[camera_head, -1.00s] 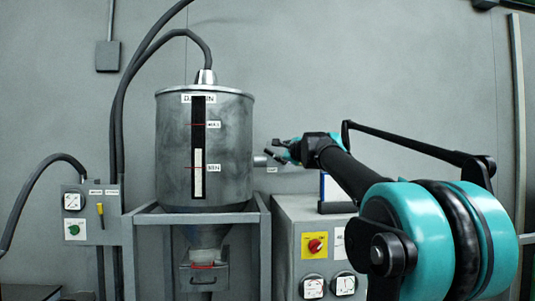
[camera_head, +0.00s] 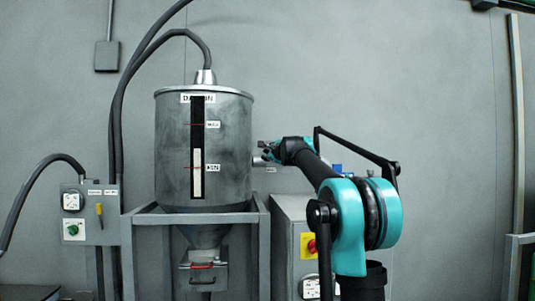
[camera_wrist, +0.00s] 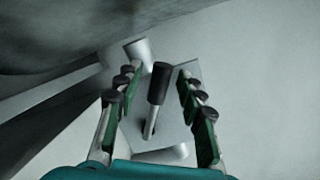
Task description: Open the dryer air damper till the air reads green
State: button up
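A short pipe stub (camera_head: 258,161) juts from the right side of the grey drying bin (camera_head: 236,140), with a small white label by it. In the wrist view a lever with a black grip (camera_wrist: 158,83) and a thin metal stem stands on a pale plate (camera_wrist: 174,115). My gripper (camera_wrist: 157,95) is open, one row of finger pads on each side of the lever, with visible gaps. In the head view my gripper (camera_head: 265,150) is at the stub and hides the lever. A dial (camera_head: 310,287) is on the right cabinet; its reading is too small to tell.
The grey cabinet (camera_head: 290,215) with a red knob on a yellow plate stands right of the bin, partly behind my arm. A left control box (camera_head: 88,215) carries another dial, a green knob and a yellow lever.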

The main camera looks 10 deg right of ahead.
jog(key=shift+w+a, duration=0.1)
jog(key=shift+w, duration=0.3)
grip_shut()
